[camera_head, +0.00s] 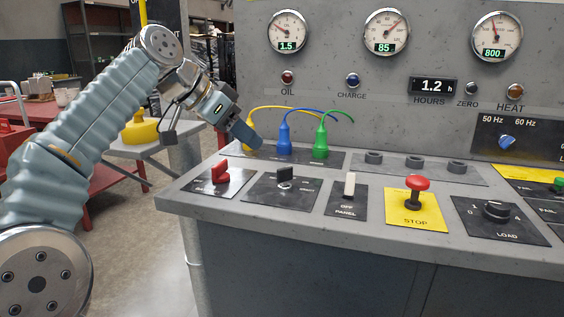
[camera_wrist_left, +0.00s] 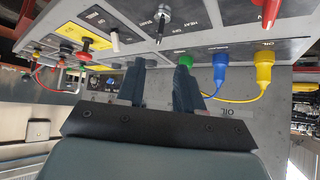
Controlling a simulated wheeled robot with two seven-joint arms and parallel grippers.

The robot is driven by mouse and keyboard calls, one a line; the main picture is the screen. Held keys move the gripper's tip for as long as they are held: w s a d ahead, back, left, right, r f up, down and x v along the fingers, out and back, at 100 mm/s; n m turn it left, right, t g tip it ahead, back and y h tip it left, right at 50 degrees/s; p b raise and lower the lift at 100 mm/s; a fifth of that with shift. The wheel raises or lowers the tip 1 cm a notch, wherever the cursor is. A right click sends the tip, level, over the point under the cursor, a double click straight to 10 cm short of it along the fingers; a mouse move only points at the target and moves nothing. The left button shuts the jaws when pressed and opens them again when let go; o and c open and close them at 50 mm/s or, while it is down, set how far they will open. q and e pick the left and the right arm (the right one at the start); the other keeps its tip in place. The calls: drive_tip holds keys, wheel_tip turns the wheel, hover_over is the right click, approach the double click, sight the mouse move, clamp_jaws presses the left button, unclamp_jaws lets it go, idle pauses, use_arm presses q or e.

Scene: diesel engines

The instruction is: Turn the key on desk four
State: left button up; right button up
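A black-headed key switch (camera_head: 285,174) stands on a dark plate on the sloped desk (camera_head: 300,214) in the head view. In the left wrist view a dark and silver post that looks like this key (camera_wrist_left: 162,20) stands beyond the fingertips. My left gripper (camera_head: 247,139) is above the back left of the desk, near the yellow plug, behind and left of the key and apart from it. The left wrist view shows its two fingers (camera_wrist_left: 161,66) apart with nothing held between them. My right gripper is not in view. No desk number is readable.
Yellow, blue (camera_head: 284,143) and green (camera_head: 320,145) cabled plugs stand behind the key. A red switch (camera_head: 220,172) is left of it; a white toggle (camera_head: 350,184) and red stop button (camera_head: 417,184) are to its right. A gauge panel (camera_head: 420,60) rises behind.

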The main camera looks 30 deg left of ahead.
sight(284, 168)
use_arm(q)
drive_tip(key=x, duration=1.3)
drive_tip(key=shift+d, duration=0.1)
clamp_jaws()
